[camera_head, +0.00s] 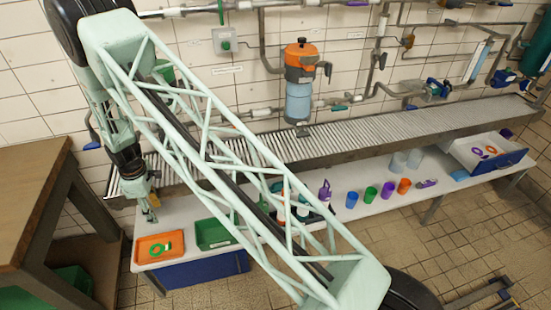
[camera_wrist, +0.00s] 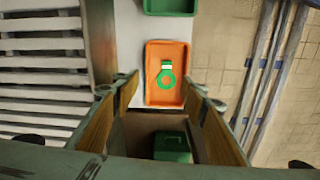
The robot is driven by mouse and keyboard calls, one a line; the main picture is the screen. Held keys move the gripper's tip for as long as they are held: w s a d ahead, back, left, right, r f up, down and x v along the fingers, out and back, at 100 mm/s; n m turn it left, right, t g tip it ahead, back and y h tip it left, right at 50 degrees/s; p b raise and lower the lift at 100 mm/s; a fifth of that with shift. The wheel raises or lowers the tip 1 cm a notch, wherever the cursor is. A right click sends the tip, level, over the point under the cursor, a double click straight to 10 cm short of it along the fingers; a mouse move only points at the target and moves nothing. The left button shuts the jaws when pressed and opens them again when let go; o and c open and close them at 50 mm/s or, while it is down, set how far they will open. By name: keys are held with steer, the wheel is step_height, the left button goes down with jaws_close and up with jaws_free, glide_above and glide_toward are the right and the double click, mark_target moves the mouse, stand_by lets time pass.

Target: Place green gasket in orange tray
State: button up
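The green gasket (camera_wrist: 167,87) lies flat inside the orange tray (camera_wrist: 153,50), with a light tab towards the tray's far end in the wrist view. The head view also shows the gasket (camera_head: 153,251) in the orange tray (camera_head: 142,243) at the left end of the white bench. My gripper (camera_wrist: 153,92) is open and empty, its two fingers spread wide. In the head view my gripper (camera_head: 150,215) hangs above the bench, apart from the tray and behind it. Nothing hides the gasket.
A green tray (camera_head: 213,234) stands right of the orange one. Several coloured cups and a white tray (camera_head: 480,156) with rings are farther right. A roller conveyor (camera_head: 400,125) runs behind the bench. A wooden table (camera_head: 30,190) stands at left.

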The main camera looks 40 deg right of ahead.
steer(key=s+d+r+m, duration=0.2)
steer(key=d+r, duration=0.1)
steer(key=r, duration=1)
steer(key=s+d+r+m, duration=0.1)
steer(key=s+d+r, duration=0.15)
steer(key=r, duration=1.05)
steer(key=s+d+r+m+t, duration=0.1)
steer(key=s+d+r+m, duration=0.15)
steer(key=s+r, duration=0.55)
steer(key=s+d+r+m+t, duration=0.1)
steer(key=s+d+r, duration=0.3)
steer(key=r, duration=0.7)
steer(key=s+d+r+m, duration=0.1)
steer(key=s+d+r, duration=0.2)
steer(key=s+r, duration=0.4)
steer(key=s+d+r+m, duration=0.2)
steer(key=s+r, duration=0.3)
steer(key=s, duration=0.4)
steer(key=s+d+r+m, duration=0.1)
steer(key=s+d, duration=0.1)
steer(key=s, duration=0.9)
steer(key=s+d+m+t, duration=0.1)
steer(key=s+m, duration=0.1)
steer(key=s, duration=1)
steer(key=shift+d+r, duration=0.35)
steer(key=shift+w+r, duration=0.1)
steer(key=shift+w, duration=0.1)
